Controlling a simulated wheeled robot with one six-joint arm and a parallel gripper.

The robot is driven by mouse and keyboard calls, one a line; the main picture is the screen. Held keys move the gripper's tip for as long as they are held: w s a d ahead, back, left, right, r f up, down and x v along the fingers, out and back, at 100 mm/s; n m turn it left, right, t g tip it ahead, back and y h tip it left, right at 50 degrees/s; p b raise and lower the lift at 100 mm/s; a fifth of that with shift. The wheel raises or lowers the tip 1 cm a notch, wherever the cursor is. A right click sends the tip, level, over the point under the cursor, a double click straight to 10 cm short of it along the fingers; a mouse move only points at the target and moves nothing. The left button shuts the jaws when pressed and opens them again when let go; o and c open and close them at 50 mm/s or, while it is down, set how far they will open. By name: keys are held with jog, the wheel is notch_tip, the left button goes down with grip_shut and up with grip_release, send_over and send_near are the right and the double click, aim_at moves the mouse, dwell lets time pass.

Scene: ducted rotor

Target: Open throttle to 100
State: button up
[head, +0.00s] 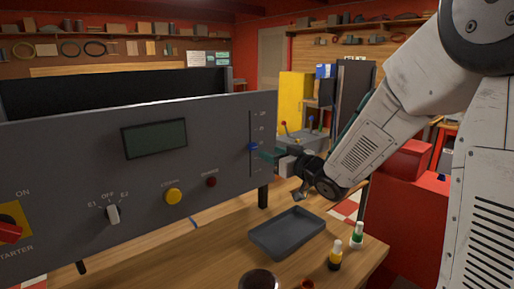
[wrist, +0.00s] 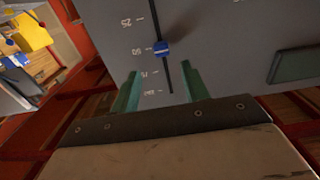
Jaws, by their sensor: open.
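The throttle is a vertical slider with a blue knob (head: 252,147) at the right end of the grey control panel (head: 75,165). In the wrist view the blue knob (wrist: 162,48) sits in its dark slot beside the 50 mark, with 25 above and 75 and 100 below. My gripper (head: 268,154) is close to the panel beside the knob. In the wrist view my gripper (wrist: 160,70) is open, its two green fingers straddling the slot near 75. The knob lies just above the gap between the fingertips. I cannot tell whether they touch the panel.
The panel also carries a display (head: 155,138), a selector switch (head: 113,214), a yellow button (head: 173,195), a dark red button (head: 211,182) and a red starter knob (head: 9,232). Below are a grey tray (head: 288,234) and two small bottles (head: 335,255) on the wooden bench.

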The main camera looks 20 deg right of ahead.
aim_at(255, 146)
jog(key=x, duration=0.8)
jog(key=shift+s+a+r, duration=0.1)
grip_shut()
